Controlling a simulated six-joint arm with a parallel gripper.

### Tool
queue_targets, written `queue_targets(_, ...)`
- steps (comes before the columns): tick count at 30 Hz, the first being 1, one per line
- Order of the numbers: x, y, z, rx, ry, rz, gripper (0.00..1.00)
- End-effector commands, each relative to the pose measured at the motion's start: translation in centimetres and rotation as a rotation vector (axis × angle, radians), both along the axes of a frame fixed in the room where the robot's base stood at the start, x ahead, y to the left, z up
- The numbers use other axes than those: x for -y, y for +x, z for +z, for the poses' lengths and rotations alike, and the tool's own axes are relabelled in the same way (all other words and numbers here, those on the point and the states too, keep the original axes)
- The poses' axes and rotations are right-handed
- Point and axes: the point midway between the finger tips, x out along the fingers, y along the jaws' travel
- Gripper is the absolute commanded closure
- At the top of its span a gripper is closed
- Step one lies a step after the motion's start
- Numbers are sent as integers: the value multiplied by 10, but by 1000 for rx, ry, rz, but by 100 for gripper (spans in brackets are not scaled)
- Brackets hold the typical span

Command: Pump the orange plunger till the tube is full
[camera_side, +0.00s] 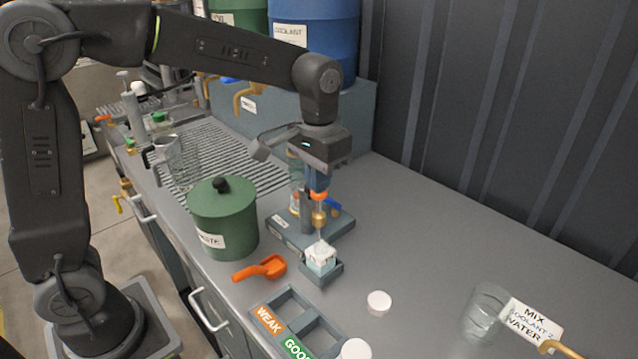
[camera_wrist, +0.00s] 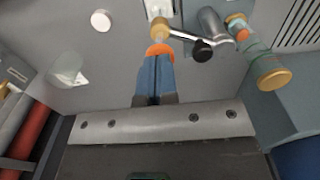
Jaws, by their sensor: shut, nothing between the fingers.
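My gripper (camera_side: 318,190) points straight down with its blue fingers together and empty. The orange plunger (camera_side: 319,196) is right under the fingertips; they look to touch its top, or nearly so. The wrist view also shows the orange plunger (camera_wrist: 160,50) at the tips of the blue fingers (camera_wrist: 156,62). Below the plunger is a brass pump body (camera_side: 319,219) on a grey base (camera_side: 285,234). A small clear container with white and pale blue on it (camera_side: 321,258) stands in a grey holder under the pump. A clear tube with a brass cap (camera_wrist: 260,58) stands beside the pump; its fill level is unclear.
A green lidded pot (camera_side: 223,225), an orange scoop (camera_side: 262,268) and a WEAK/GOOD tray (camera_side: 285,322) are left and in front. A white disc (camera_side: 379,302) and a glass beaker (camera_side: 487,310) stand right. A black-knobbed lever (camera_wrist: 202,50) is close to the plunger. The right counter is mostly clear.

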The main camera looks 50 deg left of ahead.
Motion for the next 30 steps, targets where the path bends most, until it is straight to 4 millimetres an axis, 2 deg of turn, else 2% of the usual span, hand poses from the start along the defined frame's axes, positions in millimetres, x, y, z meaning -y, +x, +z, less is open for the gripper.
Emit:
queue_targets(24, 0, -1, -33, -5, 1, 0, 100)
queue_targets(30, 0, -1, -32, -3, 1, 0, 100)
